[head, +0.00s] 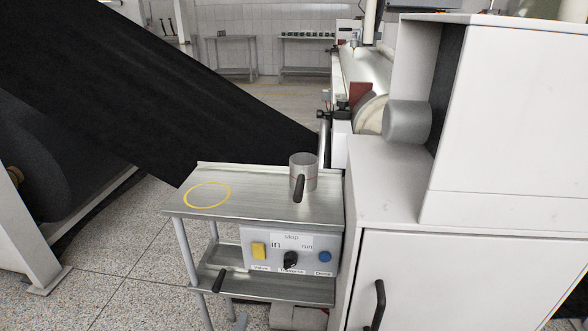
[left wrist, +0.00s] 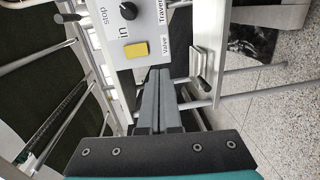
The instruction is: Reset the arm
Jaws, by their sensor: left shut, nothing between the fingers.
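My left gripper (left wrist: 158,80) shows in the left wrist view with its two dark grey fingers pressed together and nothing between them. It is in front of the cart's control panel (left wrist: 170,20), with the fingertips appearing just below the yellow valve button (left wrist: 136,50) in that picture. In the head view I cannot clearly make out the left gripper. The panel there carries the yellow button (head: 259,251), a black knob (head: 290,260) and a blue button (head: 325,257). My right gripper is in neither view.
A metal cup (head: 303,168) with a dark handle stands at the right of the cart top (head: 250,180). A yellow ring (head: 207,195) marks the bare left part. A white cabinet (head: 465,270) stands right of the cart. A black sheet (head: 160,85) slopes behind. Speckled floor (head: 130,250) is open on the left.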

